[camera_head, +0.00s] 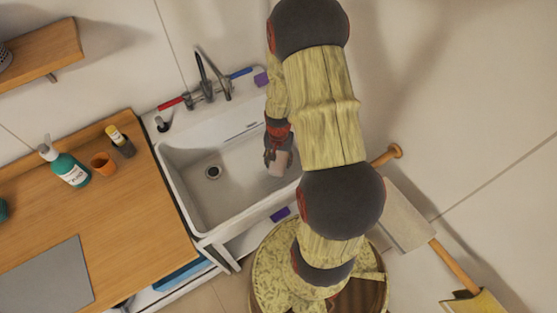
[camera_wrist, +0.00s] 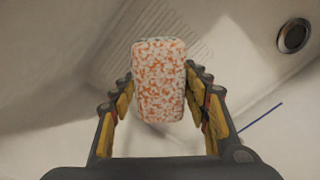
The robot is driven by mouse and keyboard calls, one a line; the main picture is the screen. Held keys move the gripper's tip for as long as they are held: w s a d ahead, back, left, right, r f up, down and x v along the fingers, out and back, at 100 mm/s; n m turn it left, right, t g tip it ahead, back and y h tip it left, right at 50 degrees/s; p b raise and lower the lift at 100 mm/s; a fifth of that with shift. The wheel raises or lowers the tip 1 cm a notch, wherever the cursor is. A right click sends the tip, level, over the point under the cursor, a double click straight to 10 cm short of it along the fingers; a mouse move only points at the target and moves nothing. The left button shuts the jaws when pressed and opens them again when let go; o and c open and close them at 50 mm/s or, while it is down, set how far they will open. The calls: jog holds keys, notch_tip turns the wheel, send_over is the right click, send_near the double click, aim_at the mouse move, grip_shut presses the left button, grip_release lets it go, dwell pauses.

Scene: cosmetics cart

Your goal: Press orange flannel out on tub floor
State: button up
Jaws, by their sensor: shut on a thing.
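The orange flannel shows in the wrist view as an orange-and-white speckled block (camera_wrist: 158,82) with rounded corners, between the fingers. My gripper (camera_wrist: 160,95) is shut on it, one finger on each side. In the head view my gripper (camera_head: 277,150) points down inside the right part of the white tub (camera_head: 186,160), and the flannel (camera_head: 279,165) shows as a small pale pinkish block below it. The tub floor (camera_head: 225,190) looks bare, with a round drain (camera_head: 213,172) left of the gripper. I cannot tell whether the flannel touches the floor.
A tap (camera_head: 205,85) with red and blue handles stands behind the tub. Purple blocks lie on the back rim (camera_head: 261,78) and the front rim (camera_head: 280,214). A wooden counter (camera_head: 130,220) at left holds a teal pump bottle (camera_head: 66,168) and an orange cup (camera_head: 103,164).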

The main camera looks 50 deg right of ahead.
notch_tip(320, 180, down, 8)
jog(key=b, duration=0.5)
jog(key=shift+f+b, duration=0.1)
jog(key=shift+b, duration=0.25)
jog(key=shift+f+b, duration=0.35)
jog(key=shift+f, duration=0.2)
dwell(0.6)
jog(key=shift+s+f, duration=0.1)
jog(key=shift+f, duration=0.05)
dwell(1.1)
jog(key=shift+p, duration=0.7)
dwell(3.7)
